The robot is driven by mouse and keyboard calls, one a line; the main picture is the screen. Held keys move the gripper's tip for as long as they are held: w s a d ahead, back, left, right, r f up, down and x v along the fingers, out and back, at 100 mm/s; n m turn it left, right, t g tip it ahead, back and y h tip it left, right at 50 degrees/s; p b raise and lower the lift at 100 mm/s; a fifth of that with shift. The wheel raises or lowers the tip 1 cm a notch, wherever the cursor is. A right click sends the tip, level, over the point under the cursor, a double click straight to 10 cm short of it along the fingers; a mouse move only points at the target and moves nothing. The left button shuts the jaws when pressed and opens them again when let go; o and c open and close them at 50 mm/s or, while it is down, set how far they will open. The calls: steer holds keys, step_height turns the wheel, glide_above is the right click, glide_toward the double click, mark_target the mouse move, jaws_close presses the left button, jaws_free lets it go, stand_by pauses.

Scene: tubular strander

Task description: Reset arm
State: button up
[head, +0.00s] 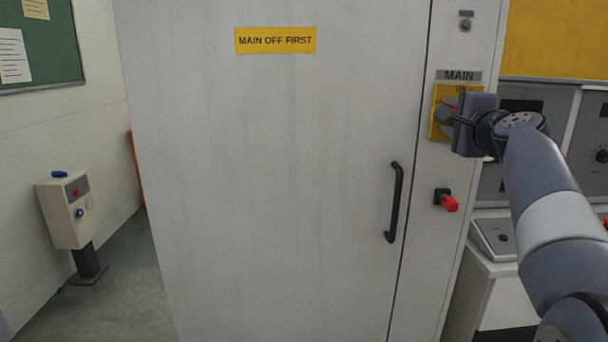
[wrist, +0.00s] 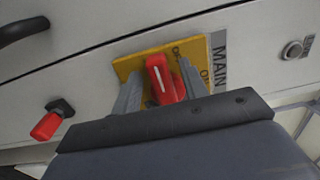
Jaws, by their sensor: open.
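My arm reaches in from the right in the head view. My gripper (head: 447,112) is at the yellow MAIN switch plate (head: 436,126) on the cabinet's right-hand panel. In the wrist view my gripper (wrist: 160,92) is open, with one finger on each side of the red switch handle (wrist: 159,80). The handle sits on the yellow plate (wrist: 125,67) beside the MAIN label (wrist: 219,58). Whether the fingers touch the handle I cannot tell. In the head view the gripper hides most of the handle.
A tall grey cabinet (head: 270,180) has a black door handle (head: 395,202) and a MAIN OFF FIRST sign (head: 275,40). A second red handle (head: 449,203) sticks out below the switch. Control panels (head: 520,130) stand behind my arm. A pedestal box (head: 66,210) stands left; floor there is clear.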

steer(key=shift+s, duration=0.1)
steer(key=s+b, duration=0.2)
steer(key=s, duration=0.8)
steer(key=w+r+m+p, duration=0.1)
steer(key=w+m+p, duration=0.2)
steer(key=w, duration=0.7)
steer(key=shift+p, duration=1.1)
steer(key=shift+f, duration=0.1)
